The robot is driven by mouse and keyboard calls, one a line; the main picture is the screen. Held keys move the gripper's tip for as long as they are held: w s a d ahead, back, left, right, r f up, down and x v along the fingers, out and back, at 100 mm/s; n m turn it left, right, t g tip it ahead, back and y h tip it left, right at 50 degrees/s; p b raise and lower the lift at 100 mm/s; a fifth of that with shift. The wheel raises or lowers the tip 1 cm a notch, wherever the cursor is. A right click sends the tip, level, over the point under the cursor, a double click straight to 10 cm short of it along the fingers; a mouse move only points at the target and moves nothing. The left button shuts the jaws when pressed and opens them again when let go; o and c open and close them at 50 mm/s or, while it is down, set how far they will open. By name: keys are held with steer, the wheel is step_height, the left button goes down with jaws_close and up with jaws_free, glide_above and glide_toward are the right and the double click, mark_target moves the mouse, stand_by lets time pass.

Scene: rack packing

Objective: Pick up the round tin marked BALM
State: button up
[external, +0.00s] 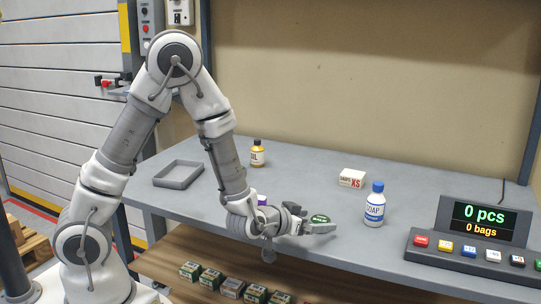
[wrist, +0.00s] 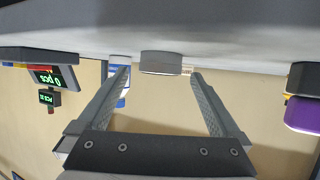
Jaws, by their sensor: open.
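The round tin (external: 319,218) has a green top and lies on the grey bench; its lettering is too small to read. In the wrist view, which is upside down, a low grey round tin side (wrist: 161,63) sits just beyond and between my fingertips. My gripper (external: 313,222) is low over the bench, right beside the tin, with its fingers pointing toward it. In the wrist view my gripper (wrist: 161,76) is open with nothing held. I cannot tell from the external view whether a finger touches the tin.
A white SOAP bottle (external: 374,207) with a blue cap stands right of the tin. A purple-topped item (wrist: 302,114) is near my wrist. A grey tray (external: 178,174) is left; a counter display (external: 484,222) is right.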

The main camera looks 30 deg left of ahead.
mark_target(321, 219)
steer(key=shift+x, duration=1.55)
steer(key=c, duration=1.4)
steer(key=shift+c, duration=0.3)
steer(key=shift+r, duration=0.1)
